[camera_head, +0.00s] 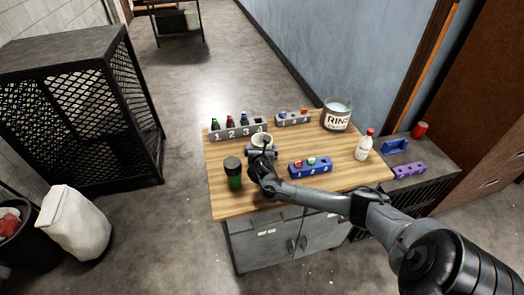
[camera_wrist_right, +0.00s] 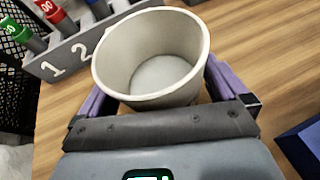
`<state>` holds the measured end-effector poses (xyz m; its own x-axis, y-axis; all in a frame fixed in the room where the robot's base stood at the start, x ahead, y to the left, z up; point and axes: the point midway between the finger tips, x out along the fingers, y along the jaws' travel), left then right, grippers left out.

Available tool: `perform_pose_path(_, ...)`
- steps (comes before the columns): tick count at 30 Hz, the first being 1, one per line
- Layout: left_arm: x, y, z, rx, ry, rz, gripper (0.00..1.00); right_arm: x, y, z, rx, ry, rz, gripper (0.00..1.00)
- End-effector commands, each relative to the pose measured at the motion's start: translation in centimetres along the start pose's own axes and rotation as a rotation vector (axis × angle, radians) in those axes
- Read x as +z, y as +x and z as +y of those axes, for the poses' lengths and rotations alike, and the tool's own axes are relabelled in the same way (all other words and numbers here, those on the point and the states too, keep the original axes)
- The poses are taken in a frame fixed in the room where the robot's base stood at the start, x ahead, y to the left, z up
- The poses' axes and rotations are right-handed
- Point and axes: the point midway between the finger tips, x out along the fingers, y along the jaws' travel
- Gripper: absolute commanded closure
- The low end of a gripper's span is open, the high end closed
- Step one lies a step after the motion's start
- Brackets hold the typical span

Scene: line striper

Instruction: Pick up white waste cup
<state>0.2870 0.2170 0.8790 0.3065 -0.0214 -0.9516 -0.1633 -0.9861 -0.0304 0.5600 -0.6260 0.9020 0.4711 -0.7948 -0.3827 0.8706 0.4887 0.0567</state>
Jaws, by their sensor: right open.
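The white waste cup (camera_head: 262,139) stands on the wooden table, just in front of the grey numbered rack. In the right wrist view the cup (camera_wrist_right: 152,62) is large, open at the top and empty inside. My right gripper (camera_head: 262,150) is at the cup, with its arm coming in from the lower right. In the right wrist view its purple fingers (camera_wrist_right: 157,92) are open, one on each side of the cup. Whether they touch the cup wall cannot be told. My left gripper is not in view.
The grey rack (camera_head: 226,134) with coloured bottles is close behind the cup. A dark green-bodied jar (camera_head: 233,173) stands left of my arm, a blue rack (camera_head: 310,167) to its right. A RINSE jar (camera_head: 337,115) and red-capped white bottle (camera_head: 364,145) stand farther right.

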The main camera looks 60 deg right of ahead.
Motion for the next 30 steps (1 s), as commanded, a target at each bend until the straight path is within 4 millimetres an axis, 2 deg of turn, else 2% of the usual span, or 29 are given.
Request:
perform_pose_path(3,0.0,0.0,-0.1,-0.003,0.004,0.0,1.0,0.0,0.0,0.0,0.0,0.0,0.0,0.0)
perform_pose_path(4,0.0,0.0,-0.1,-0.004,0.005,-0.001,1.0,0.1,0.0,0.0,0.0,0.001,0.0,0.03)
perform_pose_path(14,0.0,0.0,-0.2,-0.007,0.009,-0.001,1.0,0.1,0.0,0.0,0.0,0.001,-0.001,0.53)
perform_pose_path(23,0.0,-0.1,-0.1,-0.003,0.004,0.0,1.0,0.3,-0.1,0.0,0.001,0.002,-0.002,0.53)
perform_pose_path(30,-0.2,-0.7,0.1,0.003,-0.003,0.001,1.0,2.0,-0.7,0.1,0.001,0.003,-0.004,0.53)
